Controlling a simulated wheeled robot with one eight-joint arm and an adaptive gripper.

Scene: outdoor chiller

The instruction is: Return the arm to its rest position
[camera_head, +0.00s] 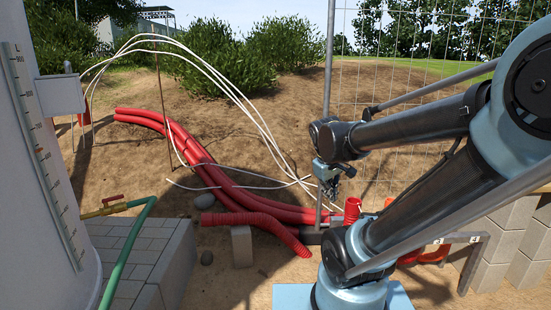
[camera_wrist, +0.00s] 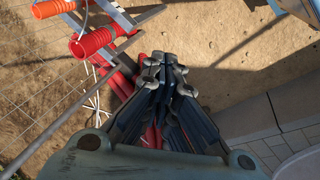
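My arm reaches in from the right in the head view, its links folded into a bend. My gripper (camera_head: 330,184) hangs at the far end of the upper link, pointing down in front of a fence post. In the wrist view my gripper (camera_wrist: 165,68) shows from above, its dark fingers drawn together. I see nothing held between them. It hangs above the ground, apart from the objects around it. Some of the finger detail is in shadow.
Red corrugated pipes (camera_head: 187,150) and white hoses (camera_head: 235,90) lie on sandy ground. A wire fence (camera_head: 400,55) stands behind my arm. A white tank (camera_head: 35,190), a green hose (camera_head: 130,240) and a paved block (camera_head: 150,250) are at left. Concrete blocks (camera_head: 515,235) stand right.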

